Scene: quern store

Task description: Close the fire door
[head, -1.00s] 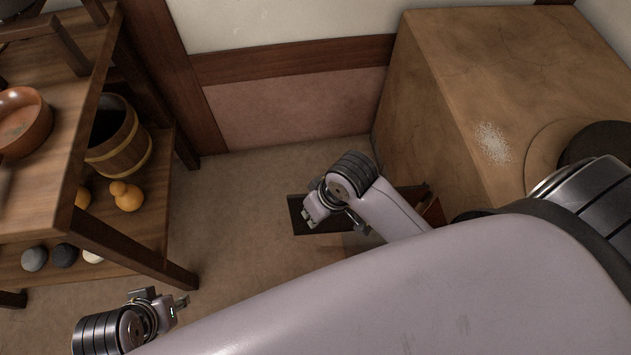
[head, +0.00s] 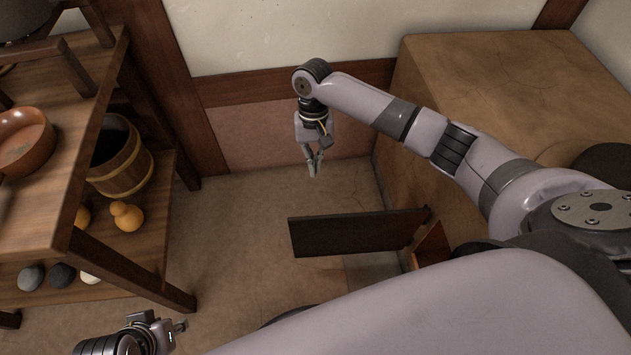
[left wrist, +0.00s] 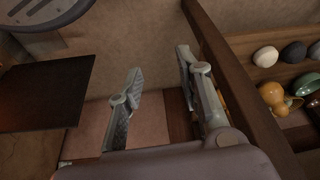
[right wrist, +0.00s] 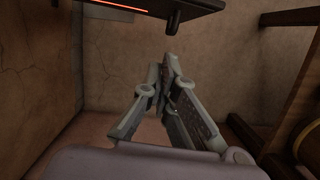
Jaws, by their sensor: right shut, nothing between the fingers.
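The fire door (head: 350,232) is a dark flat panel, standing open and jutting out left from the side of the earthen stove (head: 480,85). An orange-lit opening (head: 432,246) shows at its hinged end. My right gripper (head: 314,170) is shut and empty, pointing down beyond the door on its wall side, apart from it. In the right wrist view the door (right wrist: 150,5) crosses the top, with a dark knob (right wrist: 174,22) near the fingertips. My left gripper (head: 180,326) is low at the left, open and empty; its wrist view shows the door (left wrist: 45,95) at left.
A wooden shelf (head: 115,265) stands at the left with a bucket (head: 122,165), a bowl (head: 22,140), gourds (head: 127,216) and stones. The floor (head: 240,240) between shelf and stove is clear. A wall (head: 250,130) closes the back.

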